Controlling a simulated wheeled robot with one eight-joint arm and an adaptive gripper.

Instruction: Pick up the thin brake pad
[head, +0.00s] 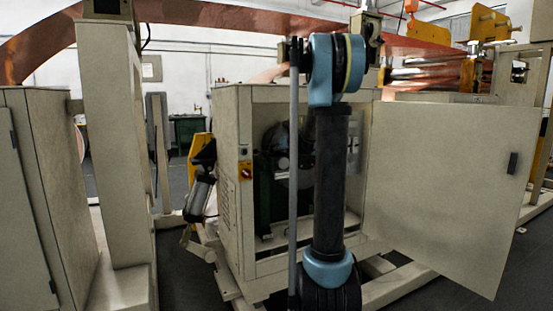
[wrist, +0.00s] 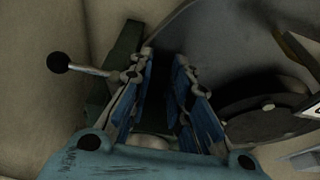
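My gripper (wrist: 164,60) shows in the wrist view with its two blue-padded fingers apart. The gap between them is dark, and I cannot make out anything held there. A dark, curved, block-like part (wrist: 255,110) with a pale mark lies to the right of the fingers. I cannot tell whether it is the thin brake pad, and no other part is clearly that pad. A large grey disc (wrist: 225,50) lies beyond the fingertips. In the head view my arm stands in front of the open cabinet (head: 240,180), and my gripper cannot be made out there.
The cabinet's door (head: 445,190) stands open to the right. Dark machinery (head: 272,185) fills part of the cabinet. A lever with a black ball knob (wrist: 60,62) and a dark green block (wrist: 125,45) are close to the left finger. A beige post (head: 115,150) stands at the left.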

